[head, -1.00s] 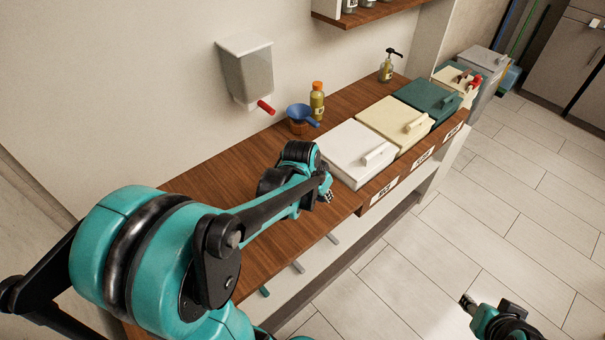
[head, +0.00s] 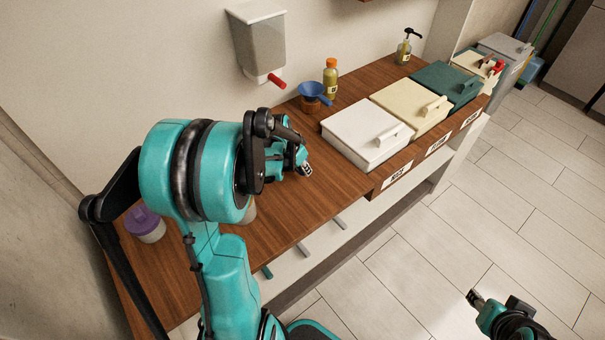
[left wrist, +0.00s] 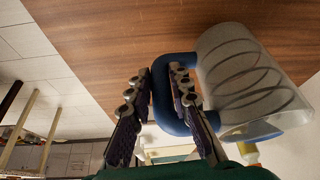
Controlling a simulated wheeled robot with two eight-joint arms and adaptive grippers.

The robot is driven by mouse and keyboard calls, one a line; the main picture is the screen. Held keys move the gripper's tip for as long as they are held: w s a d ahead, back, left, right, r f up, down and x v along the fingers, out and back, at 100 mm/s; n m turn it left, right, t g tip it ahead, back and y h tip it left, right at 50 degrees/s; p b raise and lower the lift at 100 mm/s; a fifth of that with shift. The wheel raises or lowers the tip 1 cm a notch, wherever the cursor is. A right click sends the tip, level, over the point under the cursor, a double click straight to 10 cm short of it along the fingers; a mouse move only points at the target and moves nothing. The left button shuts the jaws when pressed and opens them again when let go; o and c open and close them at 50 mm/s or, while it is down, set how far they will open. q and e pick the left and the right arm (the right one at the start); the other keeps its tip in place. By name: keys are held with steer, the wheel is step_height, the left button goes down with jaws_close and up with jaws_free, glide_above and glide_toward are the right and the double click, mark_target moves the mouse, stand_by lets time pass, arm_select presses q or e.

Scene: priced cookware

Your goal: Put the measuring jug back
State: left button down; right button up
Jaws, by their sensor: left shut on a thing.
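The measuring jug (left wrist: 240,75) is a clear, ringed vessel with a blue handle (left wrist: 161,95) and a blue rim. In the left wrist view it lies to the right of the fingers, tilted in the picture. My left gripper (left wrist: 163,78) is shut on the handle, one finger on each side. In the head view my left gripper (head: 303,168) is over the wooden counter (head: 325,190), left of the white bin; I cannot make out the jug there. My right gripper (head: 474,298) is at the lower right over the floor, its jaws too small to judge.
A white bin (head: 358,145), cream bin (head: 405,112) and green bin (head: 445,88) line the counter's front edge. A dispenser (head: 258,45) hangs above. A purple-lidded tub (head: 145,222) stands at left.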

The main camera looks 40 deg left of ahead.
arm_select(q)
step_height(320, 180, down, 2)
steer(key=shift+f, duration=0.1)
arm_select(e)
steer(key=shift+f, duration=0.5)
arm_select(q)
steer(key=shift+r, duration=0.2)
steer(key=shift+f, duration=0.1)
steer(key=c, duration=1.4)
jaws_free()
steer(key=shift+b, duration=0.3)
arm_select(e)
steer(key=shift+f, duration=0.1)
